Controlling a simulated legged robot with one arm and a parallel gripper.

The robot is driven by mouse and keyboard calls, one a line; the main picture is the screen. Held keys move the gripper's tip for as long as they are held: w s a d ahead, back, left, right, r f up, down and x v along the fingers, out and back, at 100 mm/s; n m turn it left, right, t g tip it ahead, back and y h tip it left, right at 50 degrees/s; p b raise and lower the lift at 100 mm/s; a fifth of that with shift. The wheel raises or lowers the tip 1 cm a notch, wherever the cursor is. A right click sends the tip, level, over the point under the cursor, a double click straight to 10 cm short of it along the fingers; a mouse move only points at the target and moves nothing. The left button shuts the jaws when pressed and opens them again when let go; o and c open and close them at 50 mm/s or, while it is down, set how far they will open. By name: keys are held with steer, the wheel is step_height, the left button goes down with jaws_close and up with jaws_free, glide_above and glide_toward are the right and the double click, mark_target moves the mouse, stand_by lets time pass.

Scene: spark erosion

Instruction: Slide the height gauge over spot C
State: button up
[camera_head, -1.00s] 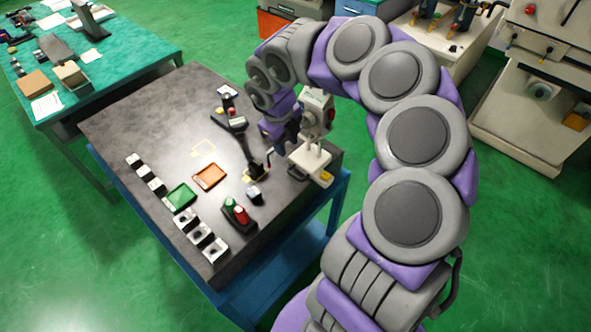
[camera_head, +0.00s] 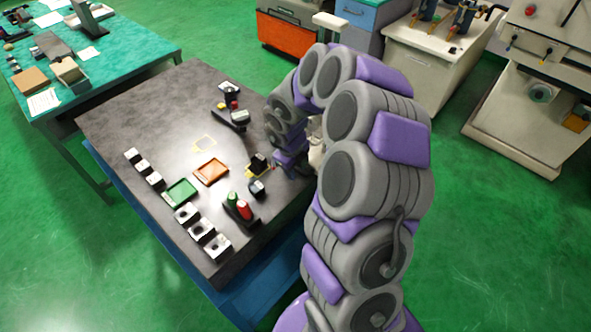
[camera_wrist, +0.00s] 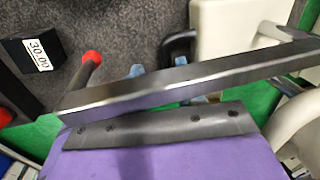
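A small black block-like part (camera_head: 258,163), probably the height gauge's base, sits by a yellow outline (camera_head: 258,173) on the dark table; its upright column no longer shows there. A metal bar (camera_wrist: 185,85), perhaps that column, crosses close in front of my wrist camera. Another yellow outline (camera_head: 204,143) lies empty farther left; I cannot read which spot is C. My gripper (camera_head: 290,168) is low at the table's right side, largely behind my arm. In the wrist view bluish tips show partly behind the bar; whether they grip anything is hidden.
The black block marked 30.00 (camera_wrist: 35,52) is near the wrist. A green tray (camera_head: 180,193), orange tray (camera_head: 211,171), red and green cylinders (camera_head: 241,207) and several metal blocks (camera_head: 202,231) line the table's left and front. A dark stand (camera_head: 232,117) is behind.

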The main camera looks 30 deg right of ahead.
steer(key=shift+d+f, duration=0.25)
steer(key=shift+d, duration=0.45)
steer(key=shift+a, duration=0.1)
jaws_close()
